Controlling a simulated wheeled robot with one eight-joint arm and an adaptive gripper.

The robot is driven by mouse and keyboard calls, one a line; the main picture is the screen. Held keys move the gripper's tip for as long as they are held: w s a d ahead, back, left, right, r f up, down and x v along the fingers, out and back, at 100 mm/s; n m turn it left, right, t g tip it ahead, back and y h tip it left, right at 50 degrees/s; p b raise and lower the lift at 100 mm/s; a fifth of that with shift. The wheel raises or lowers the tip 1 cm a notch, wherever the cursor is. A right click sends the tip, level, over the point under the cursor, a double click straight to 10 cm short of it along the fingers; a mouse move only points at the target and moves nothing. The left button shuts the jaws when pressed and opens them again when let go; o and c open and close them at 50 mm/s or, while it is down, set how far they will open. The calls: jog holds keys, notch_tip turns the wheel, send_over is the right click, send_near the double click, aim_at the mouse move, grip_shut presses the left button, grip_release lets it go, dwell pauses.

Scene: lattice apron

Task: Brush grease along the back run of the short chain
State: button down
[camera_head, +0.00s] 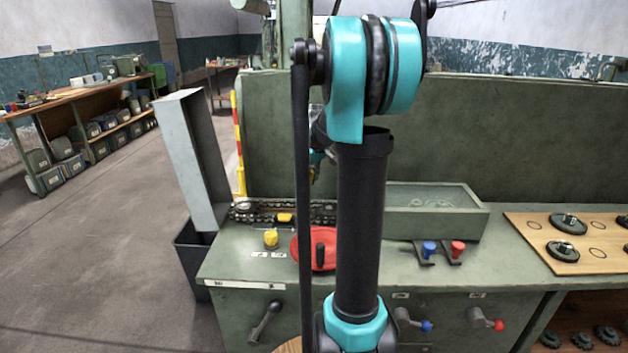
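Dark chain (322,213) lies along the back left of the green bench top, partly hidden behind my arm. I cannot tell its separate runs or which part is the short chain. A small yellow piece (285,218) sits among the dark parts there; I cannot tell whether it is a brush handle. My arm rises through the middle of the view. A small part of its far end, seemingly my gripper (315,177), shows left of the black arm tube, above the chain area. Its fingers are too small and hidden to read. No grease is clearly visible.
A red handwheel (302,250) and a yellow knob (270,239) stand in front of the chain. A green open box (436,223) is to the right, with blue (429,248) and red (457,249) knobs before it. A tall grey panel (190,150) stands left.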

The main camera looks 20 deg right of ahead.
jog(key=w+a, duration=0.3)
jog(key=a, duration=0.5)
jog(key=w+a, duration=0.3)
jog(key=a, duration=0.4)
jog(key=shift+w+a, duration=0.25)
jog(key=shift+a, duration=0.1)
dwell(1.1)
jog(key=shift+f, duration=0.1)
notch_tip(320, 180, up, 6)
dwell(0.6)
notch_tip(320, 180, up, 3)
jog(key=shift+r, duration=0.1)
dwell(0.5)
dwell(0.7)
